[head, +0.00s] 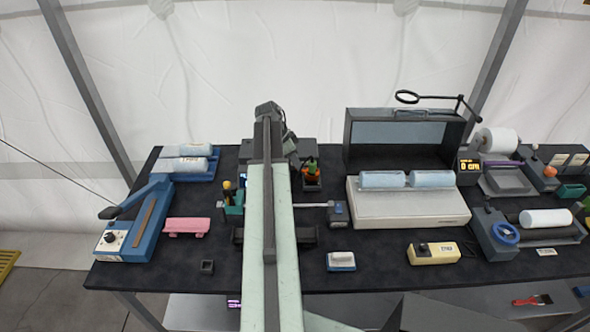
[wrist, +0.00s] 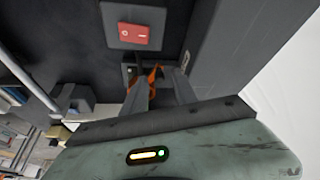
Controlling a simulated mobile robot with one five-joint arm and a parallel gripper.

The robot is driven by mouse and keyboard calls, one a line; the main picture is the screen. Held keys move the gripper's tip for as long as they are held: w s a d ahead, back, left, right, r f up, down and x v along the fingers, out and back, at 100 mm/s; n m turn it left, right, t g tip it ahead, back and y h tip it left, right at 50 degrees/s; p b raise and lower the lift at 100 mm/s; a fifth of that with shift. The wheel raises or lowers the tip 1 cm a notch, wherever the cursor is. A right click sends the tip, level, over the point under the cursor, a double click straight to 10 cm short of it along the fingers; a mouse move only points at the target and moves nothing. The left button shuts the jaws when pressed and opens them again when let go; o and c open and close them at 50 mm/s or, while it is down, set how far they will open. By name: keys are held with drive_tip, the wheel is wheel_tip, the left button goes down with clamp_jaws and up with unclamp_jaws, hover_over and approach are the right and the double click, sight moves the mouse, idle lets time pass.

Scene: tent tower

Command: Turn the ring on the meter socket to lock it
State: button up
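In the wrist view my gripper (wrist: 158,78) points at a dark grey housing, its two fingers apart. A small orange part (wrist: 155,73) shows in the gap near the fingertips; whether it touches a finger I cannot tell. No meter socket or ring can be made out clearly; the orange part may belong to it. In the head view my arm reaches to the back of the table, and its far end hides the gripper. A dark box (head: 302,147) shows partly behind it.
A white machine with rolls (head: 410,205) stands further right, a blue lever press (head: 135,220) at left.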

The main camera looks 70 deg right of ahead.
drive_tip(key=shift+f, duration=0.15)
clamp_jaws()
drive_tip(key=a+n, duration=0.1)
drive_tip(key=a+n+t, duration=0.1)
drive_tip(key=shift+s+n+h, duration=0.3)
drive_tip(key=n, duration=0.1)
drive_tip(key=a+n, duration=0.1)
drive_tip(key=shift+n+t, duration=0.4)
unclamp_jaws()
drive_tip(key=shift+s, duration=0.1)
